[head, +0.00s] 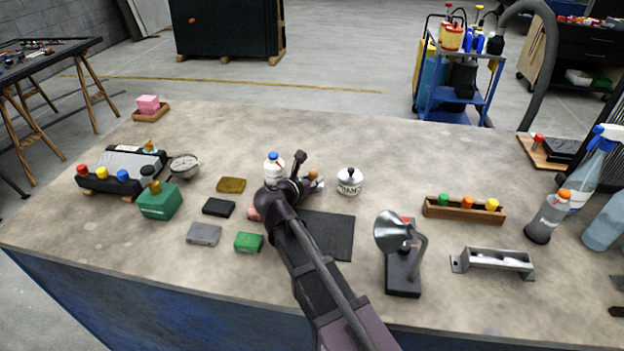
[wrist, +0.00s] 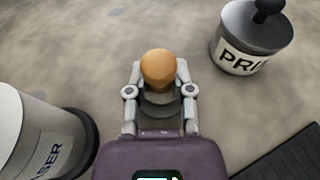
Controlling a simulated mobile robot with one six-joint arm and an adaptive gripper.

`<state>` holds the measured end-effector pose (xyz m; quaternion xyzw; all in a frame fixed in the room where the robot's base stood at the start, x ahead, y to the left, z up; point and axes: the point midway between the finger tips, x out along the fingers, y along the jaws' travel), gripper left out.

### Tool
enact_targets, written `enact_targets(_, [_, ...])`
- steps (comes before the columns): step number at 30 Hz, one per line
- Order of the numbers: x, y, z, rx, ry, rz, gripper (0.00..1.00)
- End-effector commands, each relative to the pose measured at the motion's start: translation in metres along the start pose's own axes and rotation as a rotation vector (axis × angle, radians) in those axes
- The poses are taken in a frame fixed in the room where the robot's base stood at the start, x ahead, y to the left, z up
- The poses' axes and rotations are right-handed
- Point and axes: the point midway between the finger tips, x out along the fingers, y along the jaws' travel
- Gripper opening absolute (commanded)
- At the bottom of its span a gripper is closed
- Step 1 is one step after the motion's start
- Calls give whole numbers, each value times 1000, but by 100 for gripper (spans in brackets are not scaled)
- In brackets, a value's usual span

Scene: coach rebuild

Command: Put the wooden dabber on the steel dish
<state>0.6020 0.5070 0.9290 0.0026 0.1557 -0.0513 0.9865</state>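The wooden dabber, with its round orange-brown knob (wrist: 158,70), sits between my two fingers in the wrist view. In the head view its knob (head: 313,175) shows just beyond my gripper (head: 304,186). In the wrist view the fingers of my gripper (wrist: 159,78) are on both sides of the knob and look closed against it. The dabber's lower part is mostly hidden, and I cannot tell whether it touches the bench. The steel dish (head: 184,163) is a small round grey dish on the left of the bench, well apart from my gripper.
A lidded labelled pot (head: 349,181) stands close right of my gripper, and a white bottle (head: 273,168) close left. A dark mat (head: 331,236) lies below my arm.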

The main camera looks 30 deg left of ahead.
Motion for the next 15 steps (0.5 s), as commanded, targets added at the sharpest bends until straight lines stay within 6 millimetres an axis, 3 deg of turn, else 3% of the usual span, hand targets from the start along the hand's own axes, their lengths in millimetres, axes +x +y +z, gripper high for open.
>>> enact_targets(1, [0, 0, 0, 1, 2, 0, 47])
enact_targets(3, [0, 0, 0, 1, 2, 0, 64])
enact_targets(15, [0, 0, 0, 1, 2, 0, 64])
